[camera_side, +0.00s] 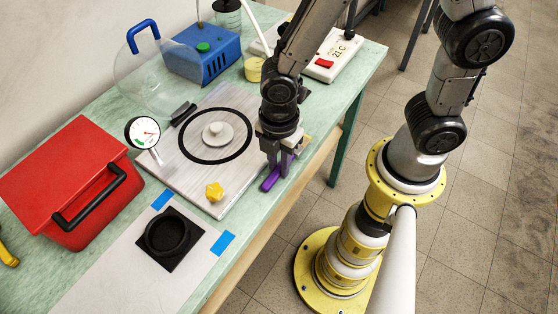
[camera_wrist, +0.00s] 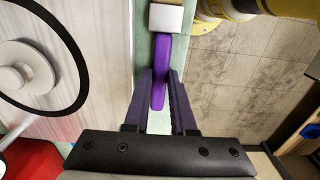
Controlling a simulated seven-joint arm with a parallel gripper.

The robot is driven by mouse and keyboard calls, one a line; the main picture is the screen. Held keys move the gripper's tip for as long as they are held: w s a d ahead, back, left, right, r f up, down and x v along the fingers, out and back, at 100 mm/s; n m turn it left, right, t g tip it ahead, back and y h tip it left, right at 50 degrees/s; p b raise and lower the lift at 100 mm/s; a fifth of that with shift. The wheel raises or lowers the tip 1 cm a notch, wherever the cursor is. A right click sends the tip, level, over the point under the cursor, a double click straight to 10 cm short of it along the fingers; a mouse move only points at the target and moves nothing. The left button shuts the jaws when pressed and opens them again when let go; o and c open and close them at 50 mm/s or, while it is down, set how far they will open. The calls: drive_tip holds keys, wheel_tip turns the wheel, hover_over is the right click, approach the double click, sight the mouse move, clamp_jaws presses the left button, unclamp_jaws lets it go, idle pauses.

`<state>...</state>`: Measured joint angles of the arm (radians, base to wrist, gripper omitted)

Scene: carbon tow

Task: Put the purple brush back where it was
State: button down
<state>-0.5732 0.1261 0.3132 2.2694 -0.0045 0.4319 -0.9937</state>
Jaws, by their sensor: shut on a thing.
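The purple brush shows in the wrist view as a purple handle (camera_wrist: 162,62) with a pale head (camera_wrist: 166,18) at the top of the picture. In the side view its purple handle (camera_side: 269,183) shows below my gripper, at the table's front edge, right of the grey plate. My gripper (camera_side: 281,164) points down and is shut on the handle; its dark fingers (camera_wrist: 160,92) lie on either side of the handle in the wrist view. I cannot tell whether the brush touches the table. The fingers hide part of the brush in the side view.
The grey plate (camera_side: 180,186) carries a black ring (camera_side: 245,150), a yellow knob (camera_side: 214,192) and a dial gauge (camera_side: 142,132). A red toolbox (camera_side: 70,165), black round mould (camera_side: 168,237), blue pump (camera_side: 203,55) and white scale (camera_side: 345,62) stand around it. The green tabletop ends close by my gripper.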

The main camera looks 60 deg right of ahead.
sight(278, 168)
drive_tip(key=c, duration=1)
unclamp_jaws()
drive_tip(key=shift+f, duration=0.1)
wheel_tip(278, 168, up, 11)
drive_tip(key=s+d+r+m+t, duration=0.2)
drive_tip(key=d+r+m, duration=0.1)
drive_tip(key=d+m, duration=0.2)
drive_tip(key=s+d+r+m+t, duration=0.1)
drive_tip(key=s+d+r+m, duration=0.1)
drive_tip(key=d+m, duration=0.3)
drive_tip(key=s+d+r+m+t, duration=0.2)
drive_tip(key=d+r+m, duration=0.2)
drive_tip(key=m, duration=0.4)
drive_tip(key=shift+s+d+r+t, duration=0.3)
drive_tip(key=shift+s+d+r, duration=0.05)
drive_tip(key=shift+s+d, duration=0.1)
